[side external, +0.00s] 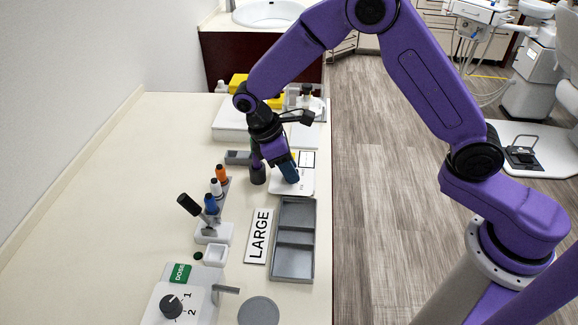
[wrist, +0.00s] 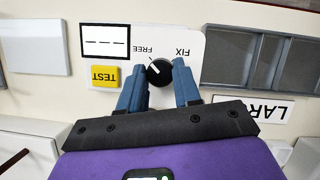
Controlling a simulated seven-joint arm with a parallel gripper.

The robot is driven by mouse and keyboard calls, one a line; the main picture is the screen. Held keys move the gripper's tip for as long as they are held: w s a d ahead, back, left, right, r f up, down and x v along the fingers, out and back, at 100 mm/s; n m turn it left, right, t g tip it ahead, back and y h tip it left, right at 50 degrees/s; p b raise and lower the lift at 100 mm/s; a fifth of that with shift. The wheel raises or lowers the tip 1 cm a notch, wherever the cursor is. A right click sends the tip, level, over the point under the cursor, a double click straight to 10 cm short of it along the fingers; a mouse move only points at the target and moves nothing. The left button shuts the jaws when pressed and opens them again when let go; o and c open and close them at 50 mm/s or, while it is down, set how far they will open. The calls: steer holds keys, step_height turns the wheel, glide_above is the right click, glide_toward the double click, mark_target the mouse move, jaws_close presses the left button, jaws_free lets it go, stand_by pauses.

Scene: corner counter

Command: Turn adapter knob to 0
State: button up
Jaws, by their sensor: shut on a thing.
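In the wrist view, a round black knob (wrist: 159,72) sits on a white panel (wrist: 190,45) between the labels FREE and FIX. Its white mark points to the upper left, toward FREE. My gripper (wrist: 160,68) has its blue fingers on either side of this knob and is shut on it. In the side view my gripper (side external: 288,170) is down at the panel (side external: 305,184), and its fingers hide the knob. Another black dial (side external: 171,306), with numbers 1 and 2 beside it, is on a white DOSE unit (side external: 203,276) at lower left. No 0 is readable.
The panel also has a yellow TEST button (wrist: 104,76) and a framed display (wrist: 105,41). A grey divided tray (side external: 293,262) and a LARGE sign (side external: 259,236) lie nearby. A rack with several coloured-top tools (side external: 214,234) stands left. The counter's left side is clear.

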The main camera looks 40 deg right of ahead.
steer(key=shift+a, duration=0.1)
steer(key=o, duration=1.1)
steer(key=shift+c, duration=0.2)
steer(key=v, duration=1.7)
steer(key=shift+r, duration=0.3)
steer(key=shift+s, duration=0.2)
steer(key=s+d+f+t+y, duration=0.1)
steer(key=s+d, duration=0.4)
steer(key=s, duration=0.5)
steer(key=s+d+f+t+y, duration=0.1)
steer(key=s+d+f, duration=0.1)
steer(key=s+d, duration=0.4)
steer(key=s+d+f+t+y, duration=0.1)
steer(key=s+d, duration=0.4)
steer(key=s, duration=0.9)
steer(key=shift+s+d+f+n+y, duration=0.35)
steer(key=shift+f+n+y, duration=0.05)
steer(key=shift+f+y, duration=0.2)
